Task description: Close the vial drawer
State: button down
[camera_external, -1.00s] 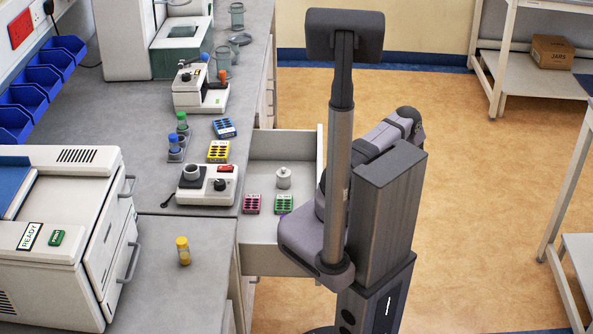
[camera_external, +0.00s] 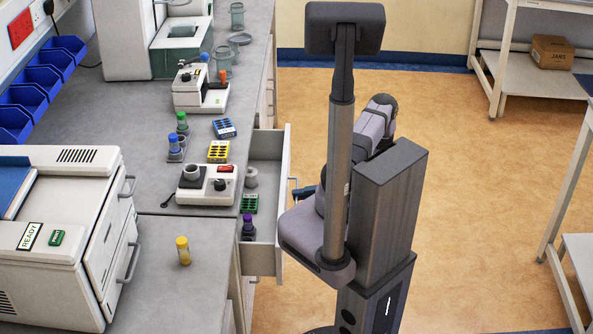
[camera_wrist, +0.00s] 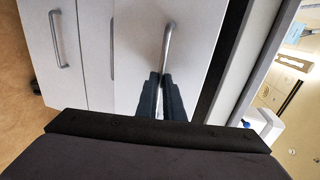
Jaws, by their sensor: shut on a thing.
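The vial drawer (camera_external: 285,185) is partly open, sticking out to the right of the bench. Inside it are a green rack (camera_external: 250,204), a purple-capped vial (camera_external: 248,226) and a grey knobbed object (camera_external: 251,178) partly under the bench edge. My gripper (camera_external: 299,191) is at the drawer's outer front, mostly hidden by my arm. In the wrist view my gripper (camera_wrist: 161,76) is shut on the drawer handle (camera_wrist: 169,38), a metal bar on the white drawer front (camera_wrist: 133,50).
The bench (camera_external: 205,262) holds a white device (camera_external: 207,186), a yellow rack (camera_external: 218,151), a blue rack (camera_external: 224,128) and a yellow-capped vial (camera_external: 183,250). Another handle (camera_wrist: 57,40) is at left in the wrist view.

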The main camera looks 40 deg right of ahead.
jog(key=r+x, duration=0.1)
jog(key=x, duration=0.7)
jog(key=r+x, duration=0.1)
jog(key=x, duration=0.3)
jog(key=shift+w+a+r+b, duration=0.25)
jog(key=shift+w+a+b, duration=0.15)
jog(key=shift+a, duration=0.1)
jog(key=shift+w+a, duration=0.35)
jog(key=shift+w, duration=0.05)
jog(key=shift+r, duration=0.1)
jog(key=c, duration=1.9)
grip_release()
jog(key=shift+w, duration=0.1)
jog(key=shift+w+a, duration=0.1)
jog(key=shift+a, duration=0.05)
jog(key=b+v, duration=0.1)
jog(key=v, duration=0.6)
jog(key=shift+s+d, duration=0.25)
